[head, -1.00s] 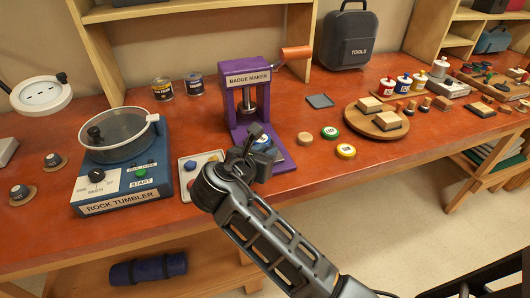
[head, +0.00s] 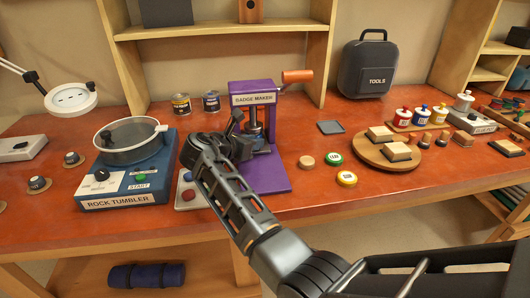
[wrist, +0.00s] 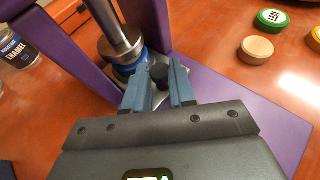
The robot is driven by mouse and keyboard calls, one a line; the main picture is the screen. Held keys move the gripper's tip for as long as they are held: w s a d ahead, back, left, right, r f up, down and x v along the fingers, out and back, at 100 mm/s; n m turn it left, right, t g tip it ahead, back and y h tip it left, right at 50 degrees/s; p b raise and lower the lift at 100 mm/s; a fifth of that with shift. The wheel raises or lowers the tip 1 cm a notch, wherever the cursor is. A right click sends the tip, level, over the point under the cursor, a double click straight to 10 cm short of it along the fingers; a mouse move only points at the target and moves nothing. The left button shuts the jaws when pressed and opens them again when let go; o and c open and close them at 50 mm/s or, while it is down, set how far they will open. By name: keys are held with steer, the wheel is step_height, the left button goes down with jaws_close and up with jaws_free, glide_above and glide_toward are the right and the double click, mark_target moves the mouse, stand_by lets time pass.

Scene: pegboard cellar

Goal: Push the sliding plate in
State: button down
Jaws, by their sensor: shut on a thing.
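The purple badge maker (head: 255,100) stands on the red-orange bench, with an orange handle (head: 297,76) at its upper right. In the wrist view its metal press column (wrist: 119,35) stands over a blue round die (wrist: 128,66) on the grey sliding plate (wrist: 161,98). My gripper (wrist: 160,82) is shut on the plate's dark knob (wrist: 159,72), with one blue-grey finger on either side. In the head view my gripper (head: 250,143) is at the front of the press, and my arm hides most of the plate.
The rock tumbler (head: 128,170) and a button panel (head: 187,194) stand left of the press. Paint tins (head: 181,105) stand behind.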

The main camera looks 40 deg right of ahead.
steer(key=shift+w+d, duration=0.15)
steer(key=shift+w, duration=0.2)
steer(key=c, duration=1)
jaws_free()
steer(key=shift+d, duration=0.1)
steer(key=shift+o, duration=0.2)
steer(key=v, duration=0.7)
steer(key=shift+a+b, duration=0.35)
steer(key=shift+a, duration=0.05)
